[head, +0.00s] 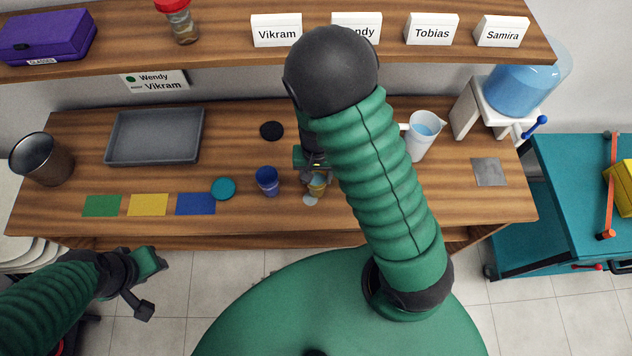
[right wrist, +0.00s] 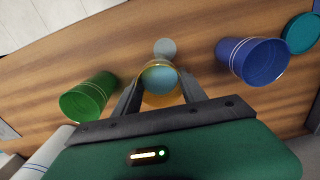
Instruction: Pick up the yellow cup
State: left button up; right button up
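The yellow cup (head: 317,185) stands on the wooden table in the head view, partly hidden by my right arm. In the right wrist view the yellow cup (right wrist: 160,90) is between my right gripper's fingers, with light blue inside it. My right gripper (right wrist: 160,78) has one finger against each side of the cup, with no clear gap. In the head view the right gripper (head: 316,168) is mostly covered by its own arm. My left gripper (head: 148,284) is open and empty, in front of the table's front edge at the lower left.
A blue cup (head: 267,181) and a green cup (right wrist: 88,97) flank the yellow cup. A pale round patch (head: 310,199) lies just in front of it. A pitcher (head: 422,135) stands to the right. A grey tray (head: 155,136) and metal bucket (head: 42,158) are left.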

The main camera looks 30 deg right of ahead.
jog(key=shift+s+a+r, duration=0.1)
jog(key=c, duration=0.7)
grip_shut()
